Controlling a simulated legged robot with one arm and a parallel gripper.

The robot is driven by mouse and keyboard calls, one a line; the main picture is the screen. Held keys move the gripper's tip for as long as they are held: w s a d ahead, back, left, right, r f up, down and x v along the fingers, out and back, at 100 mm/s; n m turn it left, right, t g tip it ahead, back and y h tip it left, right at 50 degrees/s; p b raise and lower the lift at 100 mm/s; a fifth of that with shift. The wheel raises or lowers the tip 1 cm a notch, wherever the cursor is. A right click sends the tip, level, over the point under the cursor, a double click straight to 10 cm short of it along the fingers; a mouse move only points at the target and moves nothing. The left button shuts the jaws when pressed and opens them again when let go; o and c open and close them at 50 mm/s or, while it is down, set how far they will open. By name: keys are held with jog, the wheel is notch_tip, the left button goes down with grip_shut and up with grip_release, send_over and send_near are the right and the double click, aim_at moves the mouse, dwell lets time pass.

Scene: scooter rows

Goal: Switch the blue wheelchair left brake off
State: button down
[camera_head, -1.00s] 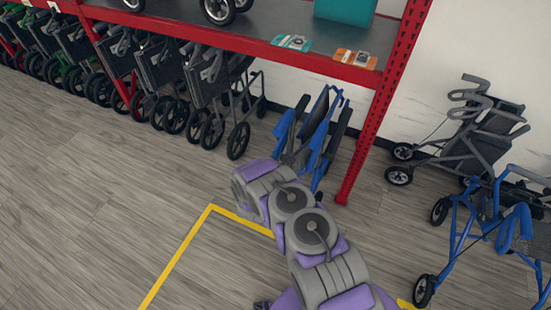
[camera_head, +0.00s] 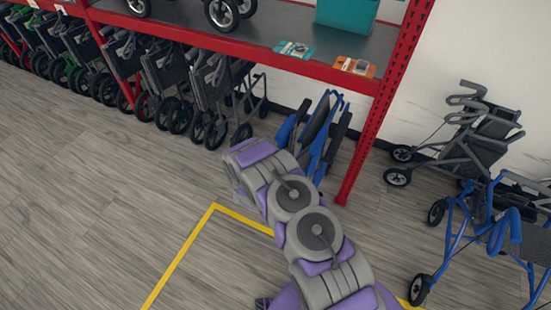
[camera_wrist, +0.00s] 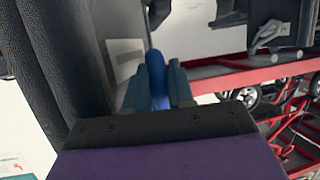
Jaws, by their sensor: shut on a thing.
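A folded blue wheelchair (camera_head: 318,128) stands under the red shelf, just beyond my arm in the head view; its lower part is partly hidden by my arm. My gripper (camera_wrist: 157,80) shows in the wrist view with two teal fingers. It is shut on a slim blue lever (camera_wrist: 156,66) with a rounded tip, which sticks up between the fingers. I cannot tell the lever's exact position on its travel. A dark textured panel (camera_wrist: 75,65) stands close on the left of the fingers. The head view does not show the fingers.
A red shelf post (camera_head: 375,135) stands right of the wheelchair. A row of dark folded walkers (camera_head: 170,80) lines the left. A blue-framed walker (camera_head: 460,225) and a dark one (camera_head: 475,140) stand at right. Floor at left, with yellow tape (camera_head: 180,255), is clear.

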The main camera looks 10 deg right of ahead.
jog(key=shift+a+r+y, duration=0.2)
jog(key=shift+r+y, duration=0.1)
jog(key=shift+r, duration=0.55)
jog(key=c, duration=1.1)
grip_release()
jog(key=shift+f, duration=0.15)
jog(key=shift+o, duration=0.2)
jog(key=shift+s+g, duration=0.1)
jog(key=shift+g, duration=0.2)
jog(key=shift+s, duration=0.1)
jog(key=p+v, duration=0.1)
jog(key=v, duration=1.6)
jog(key=shift+a, duration=0.2)
jog(key=shift+f, duration=0.1)
